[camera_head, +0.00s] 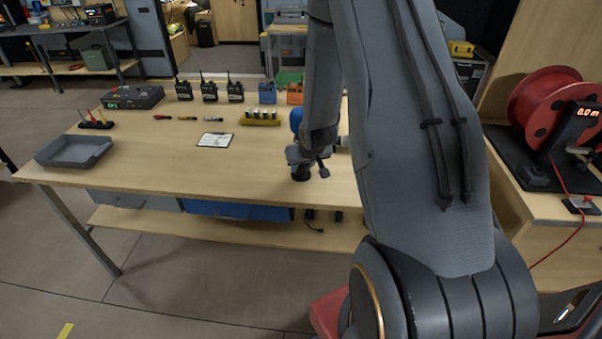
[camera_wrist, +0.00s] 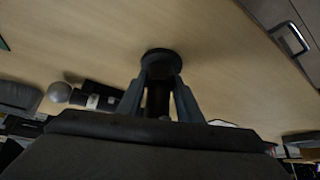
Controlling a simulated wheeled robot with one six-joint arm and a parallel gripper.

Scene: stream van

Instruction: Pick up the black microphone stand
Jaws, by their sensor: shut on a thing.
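The black microphone stand (camera_wrist: 160,58) shows in the wrist view as a round dark base and a short post between my fingers. My gripper (camera_wrist: 159,86) is shut on the post, one finger on each side. In the head view my gripper (camera_head: 307,158) is over the right part of the wooden table, with the stand's dark base (camera_head: 300,174) just below it near the front edge. Whether the base touches the tabletop is hard to tell. The fingers and my arm hide most of the post.
The wooden table (camera_head: 160,165) holds a grey tray (camera_head: 74,150), several handheld radios (camera_head: 210,90), a white clipboard (camera_head: 214,140) and a yellow battery rack (camera_head: 260,117). A round-headed microphone (camera_wrist: 60,92) is beside the gripper. A red cable reel (camera_head: 545,105) stands right.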

